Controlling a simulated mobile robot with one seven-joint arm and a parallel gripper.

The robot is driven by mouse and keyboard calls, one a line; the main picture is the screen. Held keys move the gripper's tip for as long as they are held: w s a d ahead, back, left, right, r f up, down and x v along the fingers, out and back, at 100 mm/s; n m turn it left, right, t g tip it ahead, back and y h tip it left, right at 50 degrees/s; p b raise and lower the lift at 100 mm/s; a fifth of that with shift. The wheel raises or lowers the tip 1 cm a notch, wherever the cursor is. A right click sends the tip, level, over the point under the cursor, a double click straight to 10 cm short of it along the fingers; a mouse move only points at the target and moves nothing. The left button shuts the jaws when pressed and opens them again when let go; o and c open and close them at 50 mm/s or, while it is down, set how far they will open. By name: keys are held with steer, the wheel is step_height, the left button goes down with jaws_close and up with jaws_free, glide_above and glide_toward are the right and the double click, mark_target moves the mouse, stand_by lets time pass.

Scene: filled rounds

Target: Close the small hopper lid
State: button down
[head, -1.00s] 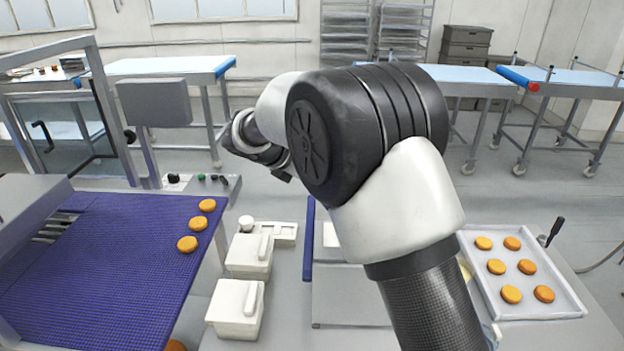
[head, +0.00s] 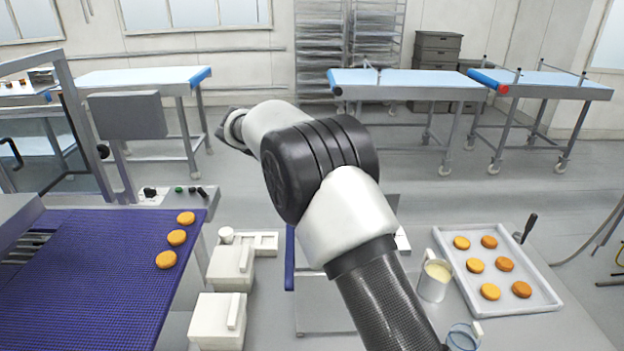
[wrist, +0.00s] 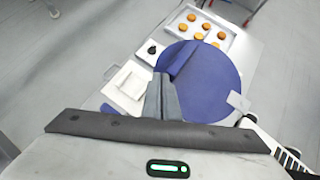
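I cannot pick out the small hopper or its lid for certain. Two white boxes with bar-like handles on top, the far one (head: 225,270) and the near one (head: 207,322), stand beside the blue mesh belt in the head view; both look covered. In the wrist view, my gripper (wrist: 162,78) has its grey fingers together, with nothing visible between them. They show in front of a blue round disc (wrist: 215,95) and a pale square piece (wrist: 130,82). In the head view my arm reaches away to the left and hides part of the bench; the fingertips are not clear there.
A tray (head: 545,290) of orange rounds lies at the right, with a jug (head: 434,280) of pale filling beside it. The blue mesh belt (head: 75,290) carries several rounds. Blue-topped tables (head: 410,82) stand at the back, with open floor before them.

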steer(key=shift+w+d+r, duration=0.1)
steer(key=shift+d, duration=0.2)
